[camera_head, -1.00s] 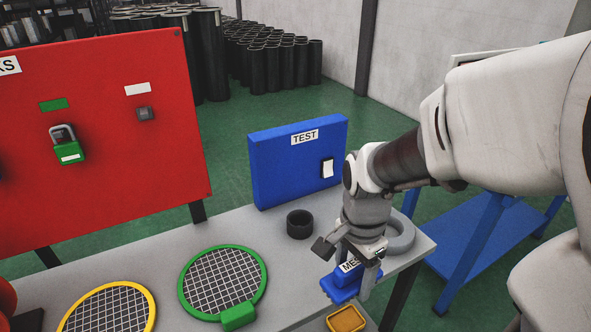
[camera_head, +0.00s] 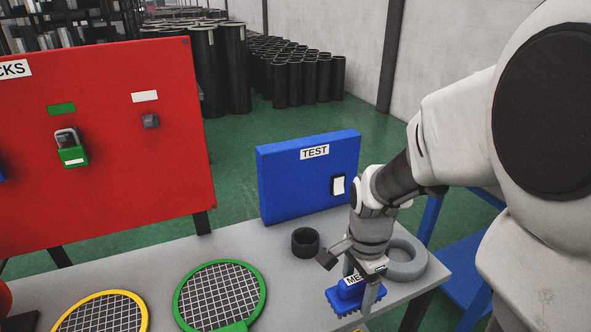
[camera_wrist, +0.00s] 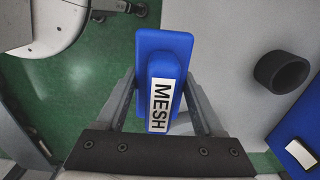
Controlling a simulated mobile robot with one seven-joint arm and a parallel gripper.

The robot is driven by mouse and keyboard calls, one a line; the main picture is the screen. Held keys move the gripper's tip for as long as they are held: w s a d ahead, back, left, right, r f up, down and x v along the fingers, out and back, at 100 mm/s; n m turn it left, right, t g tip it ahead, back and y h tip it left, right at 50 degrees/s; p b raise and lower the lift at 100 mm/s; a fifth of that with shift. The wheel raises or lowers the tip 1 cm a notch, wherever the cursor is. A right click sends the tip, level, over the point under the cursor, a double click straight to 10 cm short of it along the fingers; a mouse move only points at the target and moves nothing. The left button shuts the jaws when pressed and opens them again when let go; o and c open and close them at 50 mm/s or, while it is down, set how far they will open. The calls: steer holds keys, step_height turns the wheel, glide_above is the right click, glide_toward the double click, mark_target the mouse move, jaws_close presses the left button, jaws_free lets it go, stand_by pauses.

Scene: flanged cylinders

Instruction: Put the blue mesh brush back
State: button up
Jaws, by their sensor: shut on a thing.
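The blue mesh brush (camera_head: 352,296) is a blue block with a raised grip and a white label; bristles show along its lower edge. In the wrist view the blue brush (camera_wrist: 162,62) lies between the two fingers, and its label reads MESH. My gripper (camera_head: 362,290) is shut on the brush's grip and holds it by the right end of the grey table (camera_head: 240,240). In the wrist view the fingers of my gripper (camera_wrist: 164,100) are on both sides of the grip. Green floor shows beside the brush there.
Round mesh screens, one green-rimmed (camera_head: 222,292) and one yellow-rimmed (camera_head: 105,312), lie on the table. A black ring (camera_head: 305,243) and a grey ring (camera_head: 408,262) are close to my gripper. A blue TEST panel (camera_head: 308,180) and a red lock board (camera_head: 100,140) stand behind.

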steer(key=w+f, duration=0.1)
steer(key=w+a+f, duration=0.1)
steer(key=w, duration=0.1)
steer(key=w+f, duration=0.1)
steer(key=w, duration=0.1)
steer(key=shift+a+f, duration=0.1)
steer(key=shift+a, duration=0.2)
steer(key=shift+f+b, duration=0.7)
steer(key=shift+f, duration=1.25)
steer(key=shift+f, duration=0.15)
steer(key=o, duration=1.4)
steer(key=shift+s, duration=0.1)
steer(key=shift+o, duration=0.2)
